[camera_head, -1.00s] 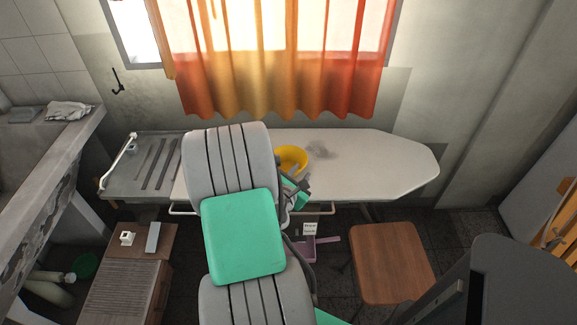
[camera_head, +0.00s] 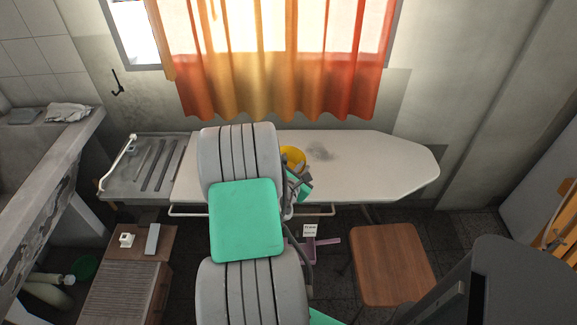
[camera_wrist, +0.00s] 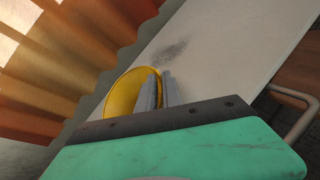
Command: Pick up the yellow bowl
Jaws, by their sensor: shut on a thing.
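The yellow bowl (camera_head: 293,158) is at the ironing board, partly hidden behind my arm in the head view. In the wrist view the bowl (camera_wrist: 123,92) is seen with its rim toward the camera. My gripper (camera_wrist: 158,88) has its two grey fingers close together at the bowl's right rim, shut on it. I cannot tell whether the bowl touches the board or is lifted.
The white ironing board (camera_head: 385,165) has a dark stain and is otherwise clear to the right. An orange curtain (camera_head: 275,80) hangs close behind it. A wooden stool (camera_head: 390,262) stands in front, and a ribbed wooden cabinet (camera_head: 125,280) at lower left.

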